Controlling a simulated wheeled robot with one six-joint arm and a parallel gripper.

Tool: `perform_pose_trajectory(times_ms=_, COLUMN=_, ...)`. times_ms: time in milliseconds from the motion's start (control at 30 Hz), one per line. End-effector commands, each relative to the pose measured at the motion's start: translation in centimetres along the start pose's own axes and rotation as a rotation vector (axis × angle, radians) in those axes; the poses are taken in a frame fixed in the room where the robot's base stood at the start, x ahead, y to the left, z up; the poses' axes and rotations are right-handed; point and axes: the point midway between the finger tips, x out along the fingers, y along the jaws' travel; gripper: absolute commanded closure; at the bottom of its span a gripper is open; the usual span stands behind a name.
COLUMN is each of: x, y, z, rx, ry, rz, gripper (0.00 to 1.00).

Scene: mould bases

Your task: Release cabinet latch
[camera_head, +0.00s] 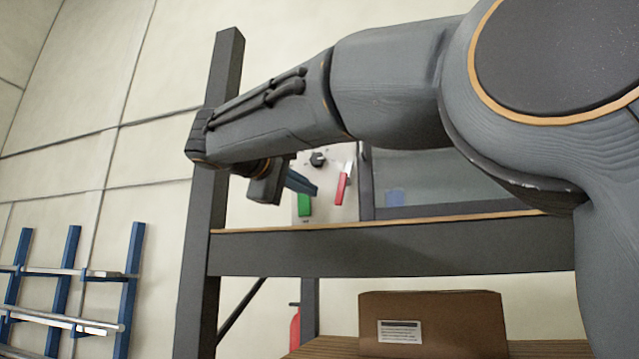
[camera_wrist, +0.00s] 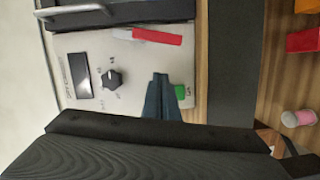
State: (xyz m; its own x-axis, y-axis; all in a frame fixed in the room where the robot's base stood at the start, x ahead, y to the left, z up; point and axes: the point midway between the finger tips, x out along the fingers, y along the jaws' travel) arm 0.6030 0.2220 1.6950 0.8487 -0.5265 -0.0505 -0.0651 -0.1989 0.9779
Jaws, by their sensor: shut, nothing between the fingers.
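A pale control panel (camera_head: 322,210) is mounted on the cabinet beside a dark-framed glass pane (camera_head: 430,178). It carries a red lever (camera_head: 343,188), a black knob (camera_head: 318,158) and a green part (camera_head: 305,205). The wrist view shows the red lever (camera_wrist: 155,36), the knob (camera_wrist: 112,79) and the green part (camera_wrist: 180,91) too. My gripper (camera_head: 312,190) has its blue fingers together and empty, in front of the panel. In the wrist view its tips (camera_wrist: 160,77) overlap the panel between knob and green part; contact cannot be told. Which part is the latch is not clear.
A dark display (camera_wrist: 77,66) and a metal bar handle (camera_wrist: 72,10) show in the wrist view. A wood-edged dark beam (camera_head: 390,250) runs below the panel. A cardboard box (camera_head: 432,315) sits lower. A dark post (camera_head: 200,250) stands at left, with a blue rack (camera_head: 65,285) beyond.

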Motion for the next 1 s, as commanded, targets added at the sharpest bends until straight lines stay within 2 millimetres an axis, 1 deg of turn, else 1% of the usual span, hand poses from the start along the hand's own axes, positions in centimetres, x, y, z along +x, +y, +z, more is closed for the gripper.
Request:
perform_pose_trajectory(times_ms=33, x=-0.6, y=0.2, z=-0.5, rx=0.002, ry=0.003, rz=0.0, gripper=1.0)
perform_pose_trajectory(times_ms=100, x=-2.0, y=-0.2, z=-0.3, rx=0.002, ry=0.004, rz=0.0, gripper=1.0)
perform_pose_trajectory(times_ms=300, x=-5.7, y=-0.2, z=-0.2, rx=0.002, ry=0.001, rz=-0.001, gripper=1.0)
perform_pose_trajectory(times_ms=400, x=-7.4, y=-0.2, z=-0.2, rx=0.002, ry=0.0, rz=-0.001, gripper=1.0)
perform_pose_trajectory(times_ms=500, x=-8.7, y=-0.1, z=-0.2, rx=0.002, ry=-0.001, rz=0.0, gripper=1.0)
perform_pose_trajectory(times_ms=700, x=-9.8, y=0.0, z=-0.2, rx=0.001, ry=-0.003, rz=0.0, gripper=1.0)
perform_pose_trajectory(times_ms=1000, x=-9.9, y=0.1, z=-0.2, rx=0.001, ry=-0.004, rz=0.0, gripper=1.0)
